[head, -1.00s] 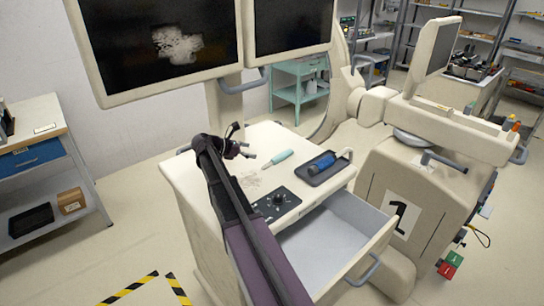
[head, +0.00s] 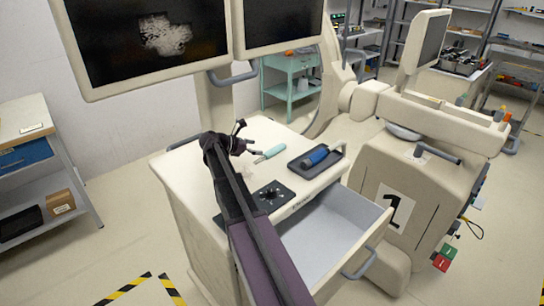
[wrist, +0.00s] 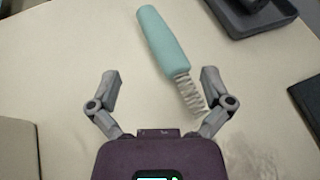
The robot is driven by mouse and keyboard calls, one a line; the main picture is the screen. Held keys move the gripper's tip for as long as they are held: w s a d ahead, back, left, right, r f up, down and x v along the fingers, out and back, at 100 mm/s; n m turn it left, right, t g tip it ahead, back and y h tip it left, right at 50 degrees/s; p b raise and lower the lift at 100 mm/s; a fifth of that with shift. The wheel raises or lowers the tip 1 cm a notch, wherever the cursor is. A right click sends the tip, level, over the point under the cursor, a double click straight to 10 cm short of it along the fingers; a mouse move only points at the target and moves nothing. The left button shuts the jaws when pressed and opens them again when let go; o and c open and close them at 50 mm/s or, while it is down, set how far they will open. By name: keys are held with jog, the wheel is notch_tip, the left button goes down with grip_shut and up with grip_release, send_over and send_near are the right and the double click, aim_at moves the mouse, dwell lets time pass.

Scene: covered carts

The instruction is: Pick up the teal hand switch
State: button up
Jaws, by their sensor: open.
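The teal hand switch (head: 270,152) lies on the cream cart top, just right of my gripper (head: 243,138) in the head view. In the wrist view the teal hand switch (wrist: 162,38) has a smooth rounded handle pointing up and slightly left. Its pale ribbed end (wrist: 188,92) points down toward my right finger. My gripper (wrist: 160,75) is open and empty. The ribbed end lies in the picture near the right finger, with the handle ahead of the fingertips. I cannot tell whether the finger touches it.
A dark tray (head: 309,170) holding a blue item (head: 316,156) stands right of the switch. A black control panel (head: 271,193) is on the cart's near part. An open drawer (head: 335,232) sticks out in front. Monitors (head: 150,40) hang above the cart's back.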

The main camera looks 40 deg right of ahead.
aim_at(270, 149)
jog(key=shift+x, duration=1)
jog(key=shift+s+d, duration=0.1)
jog(key=b+x, duration=0.2)
jog(key=x, duration=0.1)
jog(key=shift+d+f, duration=0.15)
jog(key=shift+f, duration=0.15)
jog(key=shift+b+x, duration=0.3)
jog(key=shift+x, duration=0.45)
jog(key=shift+r, duration=0.1)
jog(key=shift+s, duration=0.1)
jog(key=c, duration=1.1)
